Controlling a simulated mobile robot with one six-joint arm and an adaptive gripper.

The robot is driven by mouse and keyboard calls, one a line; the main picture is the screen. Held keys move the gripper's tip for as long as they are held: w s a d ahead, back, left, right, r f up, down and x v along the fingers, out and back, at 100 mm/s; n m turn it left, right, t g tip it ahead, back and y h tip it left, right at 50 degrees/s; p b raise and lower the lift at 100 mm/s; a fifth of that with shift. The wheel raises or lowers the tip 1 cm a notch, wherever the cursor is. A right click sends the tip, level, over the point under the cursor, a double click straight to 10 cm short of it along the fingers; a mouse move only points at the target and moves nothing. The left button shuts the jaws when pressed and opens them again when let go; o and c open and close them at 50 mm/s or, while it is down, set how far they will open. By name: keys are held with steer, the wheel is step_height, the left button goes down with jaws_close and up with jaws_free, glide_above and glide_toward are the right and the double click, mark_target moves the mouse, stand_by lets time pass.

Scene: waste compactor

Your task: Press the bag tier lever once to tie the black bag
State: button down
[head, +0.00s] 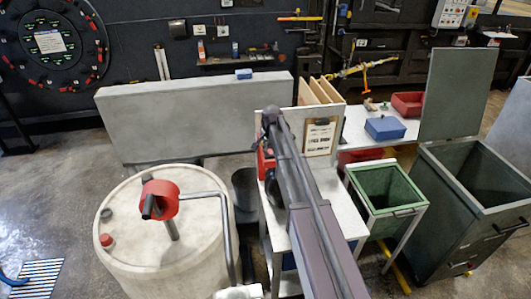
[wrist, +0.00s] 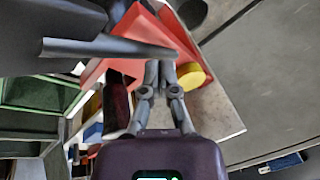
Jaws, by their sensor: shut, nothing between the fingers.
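The red bag tier (wrist: 175,38) shows in the wrist view, and a red part of it (head: 264,165) shows beside my arm in the head view. A grey bar (wrist: 105,48), which looks like its lever, lies across the red body. My gripper (wrist: 161,66) is shut and empty, its fingertips at the right end of this bar. I cannot tell whether they touch it. A yellow round part (wrist: 190,77) is just right of the fingers. A dark shape at the upper left of the wrist view may be the black bag; I cannot tell. My arm hides the gripper in the head view.
A green bin (head: 388,187) and a large grey-green open container (head: 470,185) are at the right. A pale drum (head: 160,235) with a red top fitting stands at the left. A grey bucket (head: 245,190) is between drum and bench.

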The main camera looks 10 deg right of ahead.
mark_target(267, 152)
steer(key=shift+s+f+b, duration=0.35)
steer(key=shift+f+b, duration=0.3)
steer(key=shift+s+f+b, duration=0.4)
steer(key=shift+f+b, duration=0.2)
steer(key=shift+s+f+b, duration=0.35)
steer(key=shift+f+b, duration=0.3)
stand_by(3.3)
steer(key=shift+r, duration=0.15)
steer(key=shift+w+r+p, duration=0.45)
steer(key=shift+r+p, duration=0.25)
steer(key=shift+p, duration=0.05)
steer(key=shift+w+r+p, duration=0.4)
steer(key=shift+r+p, duration=0.35)
steer(key=shift+w+r+p, duration=0.45)
steer(key=shift+r+p, duration=0.25)
steer(key=shift+p, duration=0.05)
steer(key=shift+w+r+p, duration=0.4)
steer(key=shift+r+p, duration=0.35)
steer(key=shift+w+r+p, duration=0.4)
steer(key=shift+r+p, duration=0.3)
steer(key=shift+p, duration=0.05)
steer(key=shift+w+r+p, duration=0.4)
steer(key=shift+r+p, duration=0.35)
